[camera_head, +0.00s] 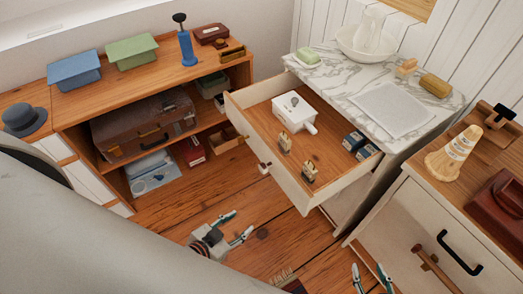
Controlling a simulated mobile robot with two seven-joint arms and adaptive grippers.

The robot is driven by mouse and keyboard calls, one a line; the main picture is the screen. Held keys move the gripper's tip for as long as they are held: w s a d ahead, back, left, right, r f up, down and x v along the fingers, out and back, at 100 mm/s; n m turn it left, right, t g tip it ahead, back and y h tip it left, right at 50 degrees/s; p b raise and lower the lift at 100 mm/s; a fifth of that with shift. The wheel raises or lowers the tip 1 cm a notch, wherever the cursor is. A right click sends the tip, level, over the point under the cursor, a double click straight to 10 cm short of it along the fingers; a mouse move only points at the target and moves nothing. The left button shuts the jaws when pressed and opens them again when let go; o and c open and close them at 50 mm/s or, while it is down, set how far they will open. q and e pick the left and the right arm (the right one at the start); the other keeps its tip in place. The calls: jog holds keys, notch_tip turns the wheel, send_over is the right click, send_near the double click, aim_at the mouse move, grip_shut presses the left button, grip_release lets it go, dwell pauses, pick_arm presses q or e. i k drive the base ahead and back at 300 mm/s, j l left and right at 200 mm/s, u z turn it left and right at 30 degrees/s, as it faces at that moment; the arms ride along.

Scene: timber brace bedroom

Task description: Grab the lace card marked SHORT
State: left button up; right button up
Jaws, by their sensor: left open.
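Two small cream-coloured upright items stand near the front of the open drawer (239,105). They look like lace cards: one further back (285,142) and one nearer the front right (309,172). Their markings are too small to read, so I cannot tell which is marked SHORT. My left gripper (239,226) is open and empty, low over the floor in front of the drawer, apart from both cards. My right gripper (368,268) shows only its fingertips at the bottom edge, spread apart with nothing between them.
The drawer also holds a white box (294,111) and two dark blue boxes (353,141), (367,153). A marble top (330,72) stands above it. A cabinet (410,222) stands at right, a shelf unit (100,95) at left.

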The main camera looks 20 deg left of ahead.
aim_at(284, 142)
jog(key=k+j+z, duration=0.1)
jog(key=k+j, duration=0.25)
jog(key=k+j+z, duration=0.1)
jog(key=k+j, duration=0.25)
jog(key=j, duration=0.2)
